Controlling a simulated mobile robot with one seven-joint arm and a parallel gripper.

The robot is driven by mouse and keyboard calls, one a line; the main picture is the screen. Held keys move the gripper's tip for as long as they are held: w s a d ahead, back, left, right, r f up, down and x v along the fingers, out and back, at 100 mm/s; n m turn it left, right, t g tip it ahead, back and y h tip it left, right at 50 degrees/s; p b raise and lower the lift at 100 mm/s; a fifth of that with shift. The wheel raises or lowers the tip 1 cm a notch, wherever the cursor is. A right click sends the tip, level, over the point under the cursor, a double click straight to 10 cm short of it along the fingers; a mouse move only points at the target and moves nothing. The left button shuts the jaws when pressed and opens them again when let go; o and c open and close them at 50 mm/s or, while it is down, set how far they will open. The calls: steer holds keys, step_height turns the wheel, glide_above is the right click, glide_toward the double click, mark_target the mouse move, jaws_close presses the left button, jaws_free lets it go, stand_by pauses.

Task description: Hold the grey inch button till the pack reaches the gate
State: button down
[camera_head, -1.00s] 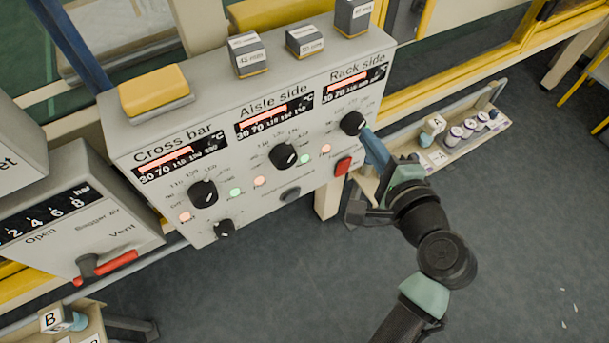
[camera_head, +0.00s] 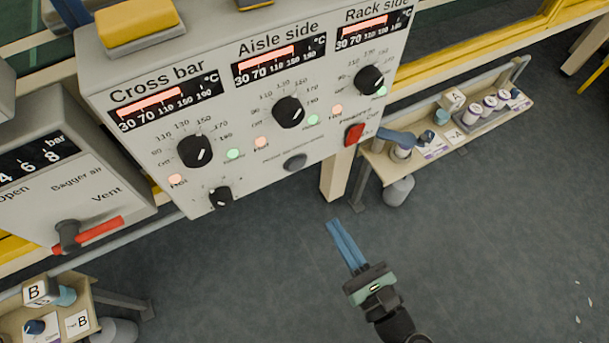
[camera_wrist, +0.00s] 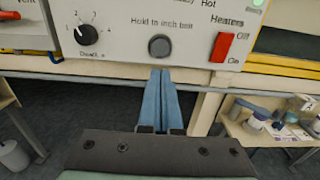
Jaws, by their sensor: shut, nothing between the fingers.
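The grey inch button (camera_head: 294,162) is a round dark-grey knob low on the control panel (camera_head: 250,165). In the wrist view the button (camera_wrist: 159,46) sits under the label "Hold to inch belt". My gripper (camera_head: 334,224) has its blue fingers together with nothing between them. In the head view the fingertips lie below and right of the button. In the wrist view my gripper (camera_wrist: 160,72) points at the button, with the fingertips just below it and apart from it. I see neither the pack nor the gate for certain.
A red heater switch (camera_head: 354,133) is right of the button and a small black dial (camera_head: 220,197) is left of it. A shelf marked A (camera_head: 450,130) with several jars is at right. A shelf marked B (camera_head: 60,320) is at lower left.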

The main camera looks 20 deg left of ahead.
mark_target(297, 166)
steer(key=b+x, duration=0.1)
steer(key=x, duration=1.2)
